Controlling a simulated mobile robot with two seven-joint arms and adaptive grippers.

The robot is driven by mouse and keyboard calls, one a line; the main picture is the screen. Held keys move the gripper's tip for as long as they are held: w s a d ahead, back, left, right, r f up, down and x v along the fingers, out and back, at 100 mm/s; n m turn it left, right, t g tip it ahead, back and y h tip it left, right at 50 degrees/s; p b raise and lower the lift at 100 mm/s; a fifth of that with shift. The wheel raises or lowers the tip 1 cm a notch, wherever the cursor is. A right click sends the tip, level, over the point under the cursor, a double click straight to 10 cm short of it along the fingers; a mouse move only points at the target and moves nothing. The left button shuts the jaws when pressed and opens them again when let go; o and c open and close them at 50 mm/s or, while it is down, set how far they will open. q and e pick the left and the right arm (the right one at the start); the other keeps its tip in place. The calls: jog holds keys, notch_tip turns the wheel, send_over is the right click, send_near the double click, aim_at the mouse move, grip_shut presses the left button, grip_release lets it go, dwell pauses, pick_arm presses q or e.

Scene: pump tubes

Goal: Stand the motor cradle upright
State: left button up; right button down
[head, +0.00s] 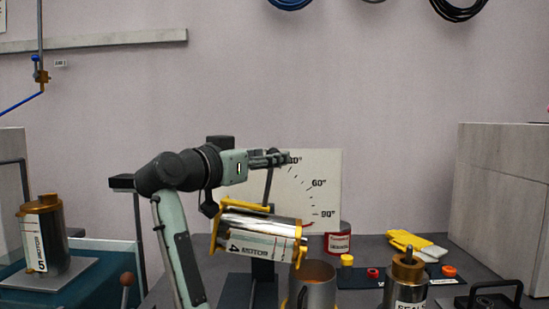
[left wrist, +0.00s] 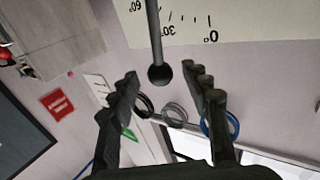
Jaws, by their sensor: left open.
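My left gripper (head: 275,159) is at the top of this lever. In the left wrist view the lever's dark knob (left wrist: 161,75) sits between the spread fingers of the left gripper (left wrist: 163,88), with gaps on both sides. My right gripper is not in view.
An orange-brown-lined cup (head: 315,288) stands below the cradle's right end. A second cylinder (head: 408,283), a red-and-white can (head: 337,239) and yellow pieces (head: 410,241) stand on the right. Another labelled cylinder (head: 45,240) stands at the left. A grey block (head: 505,200) bounds the right.

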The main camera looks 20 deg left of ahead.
pick_arm(q)
jog(key=shift+x, duration=1.3)
grip_shut()
